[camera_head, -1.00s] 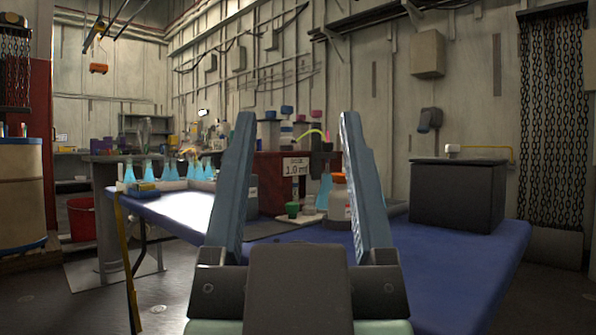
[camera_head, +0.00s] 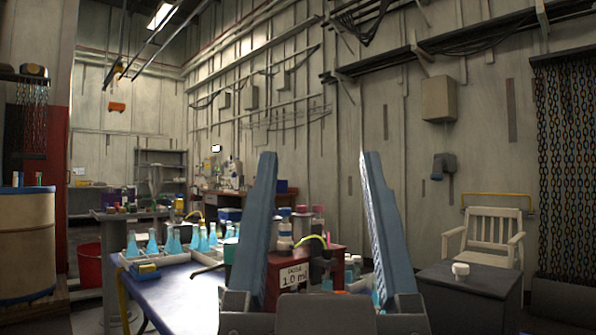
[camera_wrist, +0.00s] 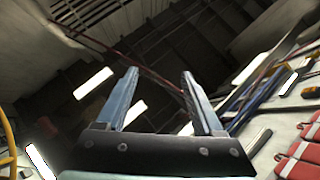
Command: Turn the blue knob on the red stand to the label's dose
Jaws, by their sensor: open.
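The red stand (camera_head: 297,256) is on the blue-topped table, low in the head view. Its white label (camera_head: 293,275) reads "DOSE 1.0 ml". Blue (camera_head: 284,212) and pink tops rise above and behind the stand; I cannot tell for sure which blue part is the knob. A dark upright piece with a yellow-green tube (camera_head: 315,239) is at the stand's right side. My gripper (camera_head: 319,157) is open and empty, its fingers pointing up and framing the stand from the near side. In the wrist view my gripper (camera_wrist: 160,73) has only roof beams and lamps between its fingers.
Several flasks of blue liquid (camera_head: 172,240) stand on the left of the table (camera_head: 180,295). A dark box (camera_head: 470,290) with a white knob (camera_head: 460,268) is at the right, a white chair (camera_head: 488,238) behind it. A red bucket (camera_head: 90,265) is at the far left.

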